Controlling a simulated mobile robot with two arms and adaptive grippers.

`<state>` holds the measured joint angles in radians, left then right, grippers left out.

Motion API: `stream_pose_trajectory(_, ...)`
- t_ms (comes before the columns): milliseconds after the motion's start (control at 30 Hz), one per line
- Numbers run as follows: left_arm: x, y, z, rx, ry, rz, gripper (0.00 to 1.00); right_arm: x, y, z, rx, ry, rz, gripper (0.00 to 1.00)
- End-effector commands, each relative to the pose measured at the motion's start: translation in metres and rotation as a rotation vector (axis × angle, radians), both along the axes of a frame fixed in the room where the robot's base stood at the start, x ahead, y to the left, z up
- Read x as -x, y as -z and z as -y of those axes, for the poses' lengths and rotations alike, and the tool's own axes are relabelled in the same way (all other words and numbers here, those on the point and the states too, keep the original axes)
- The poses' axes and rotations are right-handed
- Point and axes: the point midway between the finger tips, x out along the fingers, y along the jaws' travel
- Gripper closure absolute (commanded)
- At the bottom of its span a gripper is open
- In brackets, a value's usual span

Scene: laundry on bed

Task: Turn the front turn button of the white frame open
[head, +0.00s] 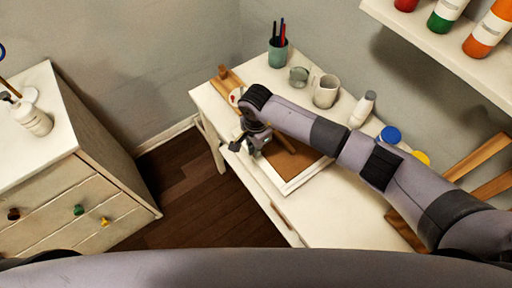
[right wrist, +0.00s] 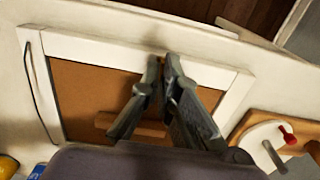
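The white frame (head: 310,176) lies on the white table with its brown back board (head: 293,160) facing up. In the right wrist view the white frame (right wrist: 105,50) fills the middle, around its brown board (right wrist: 85,90) and a wooden strut (right wrist: 118,123). My right gripper (head: 243,146) is over the frame's edge; in the wrist view its fingertips (right wrist: 163,64) meet the frame's far bar near its middle. The fingertips are close together with a narrow gap, and I cannot tell what is between them. The front turn button cannot be made out there. My left gripper is not in view.
On the table are a pen cup (head: 278,54), a glass (head: 299,76), a mug (head: 325,91), a white bottle (head: 362,108), a blue-lidded jar (head: 390,134) and a wooden board with a white round item (right wrist: 262,140). A shelf (head: 440,45) overhangs at right.

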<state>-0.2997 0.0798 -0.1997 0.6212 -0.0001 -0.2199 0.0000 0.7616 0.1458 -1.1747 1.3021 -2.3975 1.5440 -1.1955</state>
Motion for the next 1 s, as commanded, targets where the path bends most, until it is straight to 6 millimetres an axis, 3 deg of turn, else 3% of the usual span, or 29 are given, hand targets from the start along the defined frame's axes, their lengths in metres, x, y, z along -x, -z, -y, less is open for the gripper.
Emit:
stream_pose_trajectory(367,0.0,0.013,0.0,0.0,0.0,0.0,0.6,-0.001,0.002,0.001,0.002,0.154,0.002,1.0)
stream_pose_trajectory(1000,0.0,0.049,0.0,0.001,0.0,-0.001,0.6,-0.001,0.002,0.0,0.0,0.747,0.003,1.0)
